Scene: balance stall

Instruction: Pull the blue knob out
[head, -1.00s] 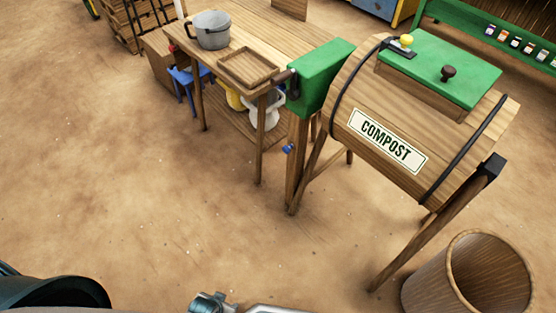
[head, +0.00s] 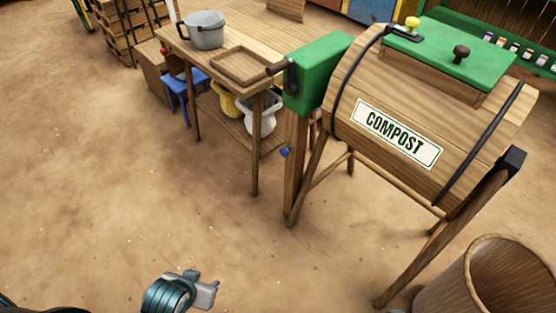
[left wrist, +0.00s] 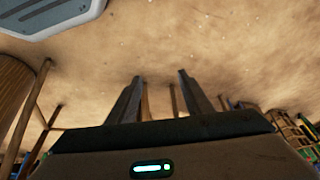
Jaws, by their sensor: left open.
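The small blue knob (head: 285,152) sticks out from the wooden leg of the compost barrel's stand, below the green box (head: 316,75). The wooden compost barrel (head: 400,120) with its green lid lies on this stand. My left gripper (head: 207,284) is low in the head view, over bare ground, in front and to the left of the knob and well apart from it. In the left wrist view its two dark fingers (left wrist: 160,78) are spread with nothing between them. I cannot make out the knob in that view. My right gripper is not in view.
A wooden bucket (head: 490,280) stands at the lower right, near a stand leg. A wooden table (head: 240,35) bears a grey pot (head: 206,30) and a tray (head: 243,68). A blue stool (head: 183,85) stands by it. The dirt ground in front is clear.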

